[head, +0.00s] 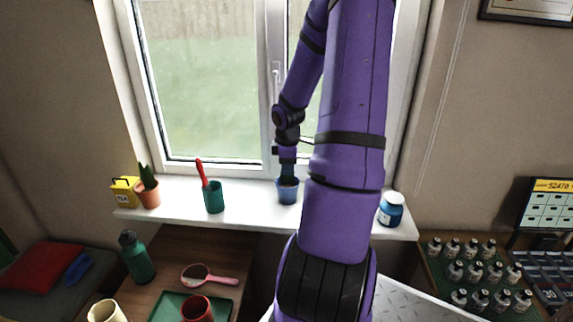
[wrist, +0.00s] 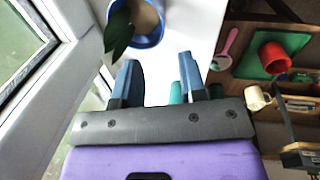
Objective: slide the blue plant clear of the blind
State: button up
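The blue plant is a blue pot (head: 288,192) on the white window sill, just right of the window's middle post. In the wrist view the blue pot (wrist: 151,38) is at the top, with brown soil and a dark green leaf (wrist: 118,34) hanging over its left side. My gripper (head: 286,158) is over the pot in the head view. In the wrist view my gripper (wrist: 158,65) has its fingers spread with nothing held between them. The pot is beyond the fingertips; I cannot tell whether they touch. No blind is clearly visible.
On the sill (head: 250,205) stand a yellow box (head: 123,192), a terracotta potted plant (head: 148,195), a green cup (head: 213,197) with a red-handled tool, and a blue jar (head: 390,211). Sill between green cup and blue pot is clear. My arm hides sill right of the pot.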

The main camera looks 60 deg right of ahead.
aim_at(288, 194)
jog(key=f, duration=0.3)
jog(key=d+f, duration=0.1)
jog(key=f, duration=0.3)
jog(key=w+f, duration=0.1)
jog(key=f, duration=0.2)
jog(key=shift+d+f, duration=0.25)
jog(key=shift+f, duration=0.05)
grip_shut()
